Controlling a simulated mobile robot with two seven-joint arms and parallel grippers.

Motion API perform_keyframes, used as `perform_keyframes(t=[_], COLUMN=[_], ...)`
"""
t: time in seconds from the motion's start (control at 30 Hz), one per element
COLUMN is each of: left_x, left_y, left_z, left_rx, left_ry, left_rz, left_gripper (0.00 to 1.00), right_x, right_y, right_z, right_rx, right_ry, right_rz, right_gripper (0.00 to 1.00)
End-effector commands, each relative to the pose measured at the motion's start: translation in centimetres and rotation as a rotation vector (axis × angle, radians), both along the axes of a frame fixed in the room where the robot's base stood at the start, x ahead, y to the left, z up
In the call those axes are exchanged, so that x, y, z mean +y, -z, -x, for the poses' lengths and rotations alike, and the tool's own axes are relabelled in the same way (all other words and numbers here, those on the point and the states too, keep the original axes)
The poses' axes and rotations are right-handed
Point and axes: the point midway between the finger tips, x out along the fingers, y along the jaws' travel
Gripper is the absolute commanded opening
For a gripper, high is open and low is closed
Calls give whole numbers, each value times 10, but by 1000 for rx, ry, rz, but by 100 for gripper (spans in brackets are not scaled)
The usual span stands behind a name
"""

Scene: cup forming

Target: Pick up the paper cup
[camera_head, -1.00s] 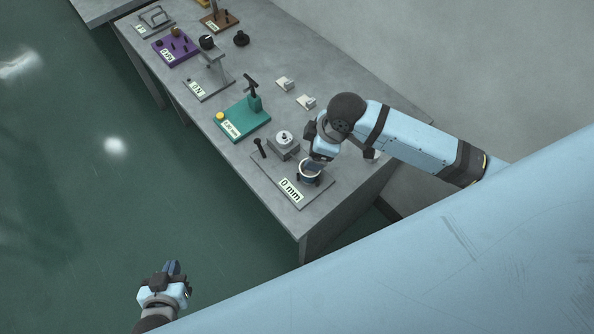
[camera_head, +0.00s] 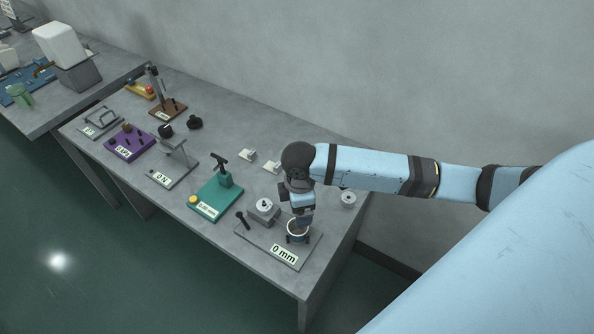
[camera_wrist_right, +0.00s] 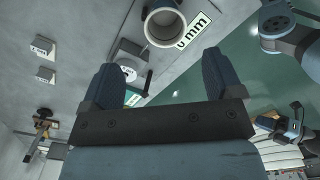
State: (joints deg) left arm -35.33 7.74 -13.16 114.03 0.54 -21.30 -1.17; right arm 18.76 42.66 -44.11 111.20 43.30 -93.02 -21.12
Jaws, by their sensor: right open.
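The paper cup (camera_head: 297,236), white-rimmed and round, stands on a grey plate labelled "0 mm" (camera_head: 262,246) near the table's front corner. Dark parts show at its sides low down. My right gripper (camera_head: 300,220) is over the cup, pointing down; its fingers are partly hidden in the head view. In the right wrist view the open fingers (camera_wrist_right: 162,60) are apart with nothing between them, and the cup (camera_wrist_right: 164,28) is just past the fingertips, seen into its mouth. My left gripper is outside the head view.
A grey block with a round top (camera_head: 263,210) and a dark upright knob (camera_head: 242,220) stand beside the cup. A teal fixture (camera_head: 216,200), small white blocks (camera_head: 247,155) and a metal disc piece (camera_head: 348,199) are nearby. The wall runs behind the table.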

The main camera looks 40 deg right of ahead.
Motion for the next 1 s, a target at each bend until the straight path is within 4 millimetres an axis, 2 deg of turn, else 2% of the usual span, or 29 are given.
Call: perform_keyframes(t=[0.13, 0.43, 0.7, 1.0], left_x=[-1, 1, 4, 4], left_y=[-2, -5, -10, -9], left_z=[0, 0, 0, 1], left_rx=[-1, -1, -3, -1], left_ry=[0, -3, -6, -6], left_rz=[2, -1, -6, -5], left_gripper=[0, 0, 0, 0], right_x=[1, 3, 7, 6], right_y=[28, 52, 90, 96], right_z=[0, 2, 5, 5], right_rx=[2, -1, 0, -2], right_ry=[0, 0, 0, -1], right_rz=[0, -2, -1, 0], right_gripper=[86, 86, 86, 86])
